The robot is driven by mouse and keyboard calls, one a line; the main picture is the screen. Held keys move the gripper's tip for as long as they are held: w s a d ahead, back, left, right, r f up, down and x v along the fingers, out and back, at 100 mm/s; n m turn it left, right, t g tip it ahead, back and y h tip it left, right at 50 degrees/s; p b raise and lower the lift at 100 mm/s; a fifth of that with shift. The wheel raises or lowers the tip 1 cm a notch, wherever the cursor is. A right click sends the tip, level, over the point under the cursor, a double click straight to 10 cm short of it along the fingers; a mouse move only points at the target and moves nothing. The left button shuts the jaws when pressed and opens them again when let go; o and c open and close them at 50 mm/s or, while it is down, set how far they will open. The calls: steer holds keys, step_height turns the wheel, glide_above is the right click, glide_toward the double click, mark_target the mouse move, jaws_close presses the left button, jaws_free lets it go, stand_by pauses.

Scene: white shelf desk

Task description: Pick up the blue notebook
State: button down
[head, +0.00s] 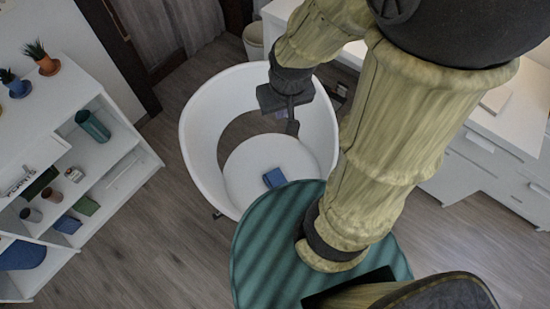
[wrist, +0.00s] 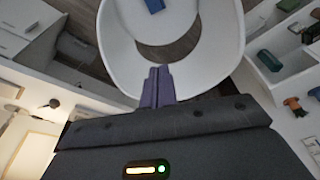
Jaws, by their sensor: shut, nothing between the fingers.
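A small blue block-shaped thing, which looks like the blue notebook (head: 275,178), lies on the seat of a white tub chair (head: 190,130). Its lower part may be hidden by the green striped round surface in the head view. The blue thing also shows at the top edge of the wrist view (wrist: 155,5), partly cut off. My gripper (head: 292,127) is above the chair near its back rim, apart from the blue thing. In the wrist view its fingers (wrist: 159,72) are together, with nothing between them.
A white shelf (head: 120,150) with plants, cups, a green cylinder (head: 92,126) and other blue and green items stands at the left. White desks with drawers (head: 485,145) stand at the right. The chair's raised rim surrounds the seat. Grey floor is clear between shelf and chair.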

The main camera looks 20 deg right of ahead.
steer(key=n+g+b, duration=0.2)
steer(key=g+b, duration=0.1)
steer(key=b, duration=3.2)
glide_above(265, 164)
step_height(265, 164, down, 49)
steer(key=shift+w+p, duration=0.15)
steer(key=shift+p, duration=0.15)
steer(key=shift+f, duration=0.15)
step_height(265, 164, down, 10)
steer(key=b, duration=0.4)
steer(key=shift+f, duration=0.15)
steer(key=s, duration=0.1)
steer(key=s+b, duration=0.1)
steer(key=s, duration=0.1)
steer(key=shift+s+d+r, duration=0.1)
steer(key=shift+d+r, duration=0.1)
steer(key=shift+d, duration=0.1)
steer(key=shift+s+b, duration=0.3)
steer(key=shift+s, duration=0.1)
